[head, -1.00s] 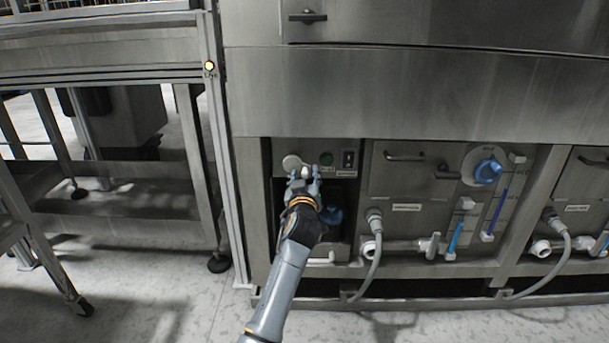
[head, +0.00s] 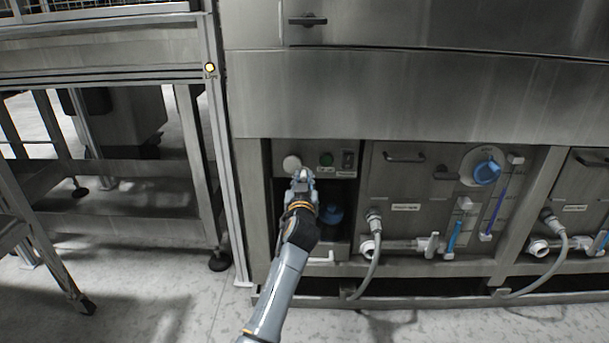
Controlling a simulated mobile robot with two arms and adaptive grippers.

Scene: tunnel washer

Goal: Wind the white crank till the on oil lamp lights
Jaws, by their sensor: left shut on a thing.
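The white crank's round disc (head: 291,163) sits on a small panel at the top of an open bay in the washer's lower front. My left gripper (head: 301,173) is at the crank's lower right, shut on a part of it; the fingers hide that part. Right of the disc, on the same panel, is a green lamp (head: 326,159), which looks dark. Its label is too small to read. My right gripper is not in view.
A blue object (head: 331,214) sits inside the bay below the panel. To the right are a blue dial (head: 487,172), a grey hose (head: 374,250) and sight tubes. The floor in front is clear.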

